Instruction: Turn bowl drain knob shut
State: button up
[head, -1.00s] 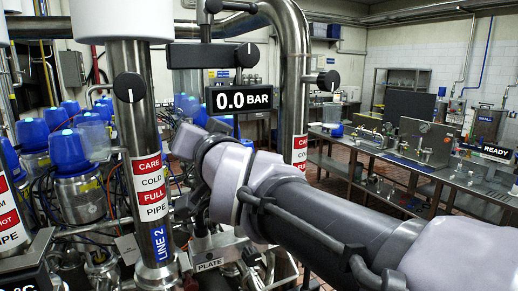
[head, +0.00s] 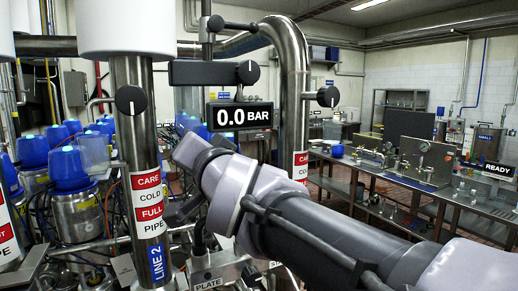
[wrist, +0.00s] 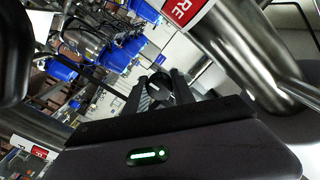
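Several black knobs with white pointer marks are in the head view. One knob (head: 131,100) is on the left steel pipe, one (head: 248,72) on a dark horizontal box, and one (head: 328,96) on the right pipe. No readable label shows which is the bowl drain knob. My gripper (head: 180,212) is low between the pipes, partly hidden by my wrist. In the wrist view my gripper (wrist: 165,92) has its dark fingers apart. A dark round part (wrist: 183,88) with a pale mark shows near the fingers; I cannot tell whether they touch it.
A display (head: 240,116) reads 0.0 BAR. Blue-capped valves (head: 68,168) and thin hoses crowd the left. The labelled left pipe (head: 148,205) stands close to my gripper. A steel bench (head: 400,178) with equipment stands at the right, with floor in front.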

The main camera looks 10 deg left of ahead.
jog(key=shift+o, duration=0.8)
jog(key=p+v, duration=0.5)
jog(key=v, duration=1.2)
jog(key=shift+s, duration=0.25)
